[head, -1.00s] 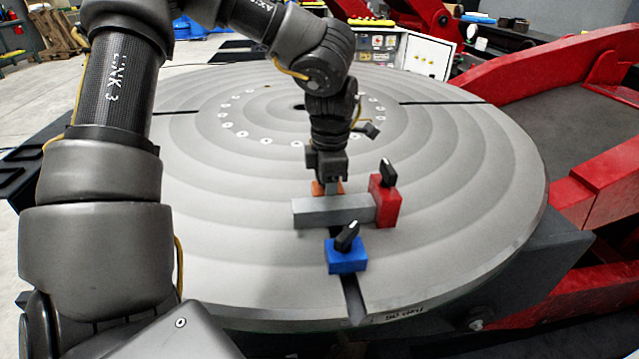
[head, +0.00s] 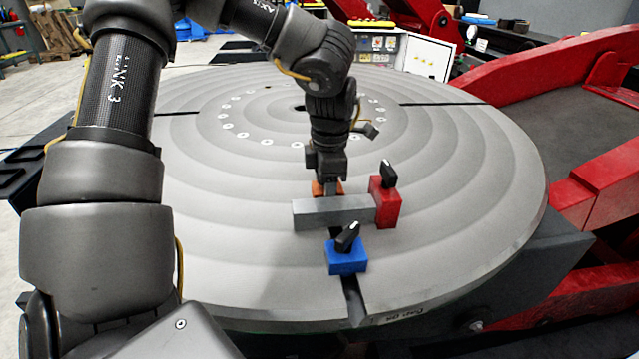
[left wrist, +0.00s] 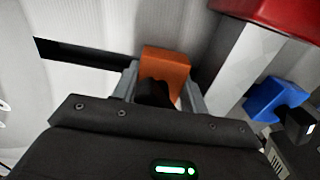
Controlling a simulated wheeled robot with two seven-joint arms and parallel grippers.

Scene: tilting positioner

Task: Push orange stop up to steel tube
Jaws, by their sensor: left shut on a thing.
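The orange stop (head: 319,189) is mostly hidden in the head view, behind the steel tube and under my left gripper (head: 328,188). In the left wrist view the orange stop (left wrist: 168,66) and its dark knob sit between the fingers of my left gripper (left wrist: 163,84), which is shut on it. The steel tube (head: 330,212) is a grey bar lying crosswise just in front of the stop; it also shows in the left wrist view (left wrist: 243,66). My right gripper is not in view.
A red block (head: 386,207) with a black knob stands at the tube's right end. A blue block (head: 347,259) with a black knob stands in front of the tube. All are on the round grey table (head: 230,250), whose surface is clear elsewhere.

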